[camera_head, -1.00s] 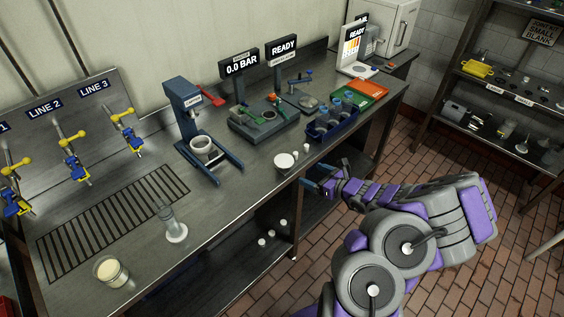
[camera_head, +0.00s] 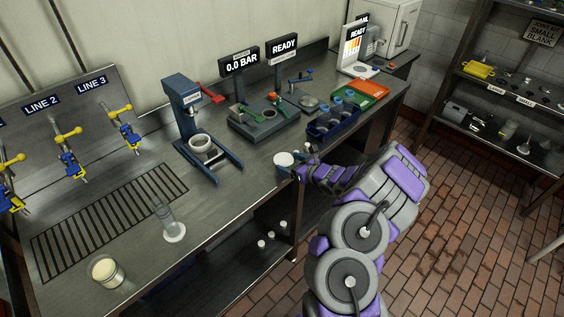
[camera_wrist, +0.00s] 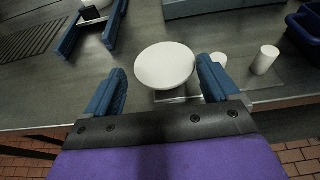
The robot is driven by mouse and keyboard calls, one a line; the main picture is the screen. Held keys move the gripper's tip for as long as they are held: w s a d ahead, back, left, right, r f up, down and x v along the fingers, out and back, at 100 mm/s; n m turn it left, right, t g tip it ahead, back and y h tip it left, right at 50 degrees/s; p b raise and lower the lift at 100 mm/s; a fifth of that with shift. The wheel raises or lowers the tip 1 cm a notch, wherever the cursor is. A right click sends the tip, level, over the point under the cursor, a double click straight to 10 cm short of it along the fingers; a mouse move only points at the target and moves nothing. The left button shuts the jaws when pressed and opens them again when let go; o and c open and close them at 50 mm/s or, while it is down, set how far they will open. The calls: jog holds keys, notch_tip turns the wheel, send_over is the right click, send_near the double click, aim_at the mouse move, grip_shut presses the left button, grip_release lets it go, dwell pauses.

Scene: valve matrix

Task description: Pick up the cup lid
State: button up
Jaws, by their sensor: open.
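The cup lid looks like a white round disc (camera_wrist: 165,65) near the front edge of the steel counter. It also shows in the head view (camera_head: 284,159), at the end of my arm. My gripper (camera_wrist: 161,78) is open, with one blue finger on each side of the disc's near part. Nothing is held; the fingers appear apart from the disc. In the head view my gripper (camera_head: 288,171) is at the counter edge, partly hidden by my arm. Whether the disc lies flat on the counter or on something is hard to tell.
A small white cylinder (camera_wrist: 265,60) stands right of the disc, and another (camera_wrist: 218,60) sits close behind the right finger. A blue press (camera_head: 191,115) stands to the left, a dark blue bin (camera_head: 335,123) to the right. A clear cylinder (camera_head: 172,224) and a cream-filled cup (camera_head: 105,271) stand further left.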

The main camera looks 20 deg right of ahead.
aim_at(286, 161)
jog(key=shift+w+d+f, duration=0.2)
jog(key=shift+w+f, duration=0.05)
jog(key=shift+w, duration=0.3)
jog(key=shift+w+d+f, duration=0.15)
jog(key=shift+w+f, duration=0.1)
jog(key=shift+w, duration=0.25)
jog(key=shift+w+a, duration=0.35)
jog(key=shift+a, duration=0.2)
jog(key=shift+c, duration=0.2)
jog(key=shift+s, duration=0.1)
jog(key=shift+c, duration=1.4)
jog(key=shift+d, duration=0.35)
jog(key=c, duration=0.4)
jog(key=shift+a, duration=0.15)
